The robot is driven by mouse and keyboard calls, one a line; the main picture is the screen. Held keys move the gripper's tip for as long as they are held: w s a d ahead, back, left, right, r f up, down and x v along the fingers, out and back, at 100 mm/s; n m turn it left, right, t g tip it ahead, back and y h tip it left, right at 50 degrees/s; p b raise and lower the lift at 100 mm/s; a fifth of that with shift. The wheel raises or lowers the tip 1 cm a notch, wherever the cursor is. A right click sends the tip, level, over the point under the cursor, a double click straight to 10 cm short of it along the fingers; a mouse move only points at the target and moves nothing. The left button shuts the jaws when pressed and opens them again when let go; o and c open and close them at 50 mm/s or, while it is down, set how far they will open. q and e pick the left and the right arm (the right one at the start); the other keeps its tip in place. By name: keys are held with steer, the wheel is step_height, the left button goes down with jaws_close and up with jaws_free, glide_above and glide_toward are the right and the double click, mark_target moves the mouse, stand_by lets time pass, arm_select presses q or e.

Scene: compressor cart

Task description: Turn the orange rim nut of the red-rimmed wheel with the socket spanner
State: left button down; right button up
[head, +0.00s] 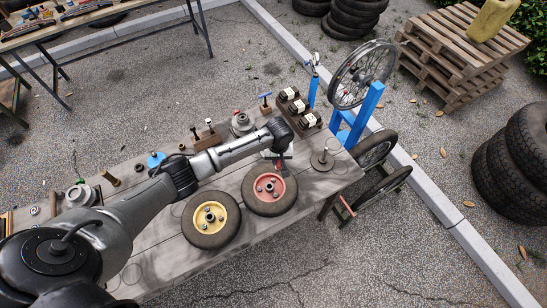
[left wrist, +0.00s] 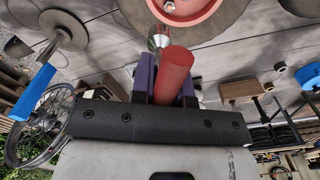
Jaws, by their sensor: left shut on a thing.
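The red-rimmed wheel (head: 258,187) lies flat on the wooden bench, with several lug nuts on its hub; I cannot pick out the orange nut for sure. Its red rim (left wrist: 207,18) shows at the top of the left wrist view. My left gripper (head: 281,163) is over the wheel's far edge. In the left wrist view its jaws (left wrist: 165,85) are shut on the socket spanner's red handle (left wrist: 176,75). The spanner's metal socket end (left wrist: 158,38) points towards the rim; I cannot tell whether it touches anything. My right gripper is out of view.
A yellow-rimmed wheel (head: 210,221) lies close on the left. A metal disc with a post (head: 323,160) stands on the right, and a rack of dark boxes (head: 298,106) behind. A blue stand (head: 359,118) holds a spoked wheel (head: 363,74) beyond the bench end.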

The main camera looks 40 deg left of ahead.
arm_select(q)
steer(key=shift+s+a+f, duration=0.3)
steer(key=shift+s+f, duration=0.05)
steer(key=shift+f, duration=0.15)
steer(key=shift+s+a+f, duration=0.25)
steer(key=shift+s+f, duration=0.1)
steer(key=shift+f, duration=0.15)
steer(key=shift+d+f+b, duration=0.1)
steer(key=shift+f+b, duration=0.7)
steer(key=shift+f, duration=1.75)
steer(key=shift+f, duration=0.1)
steer(key=shift+p, duration=0.3)
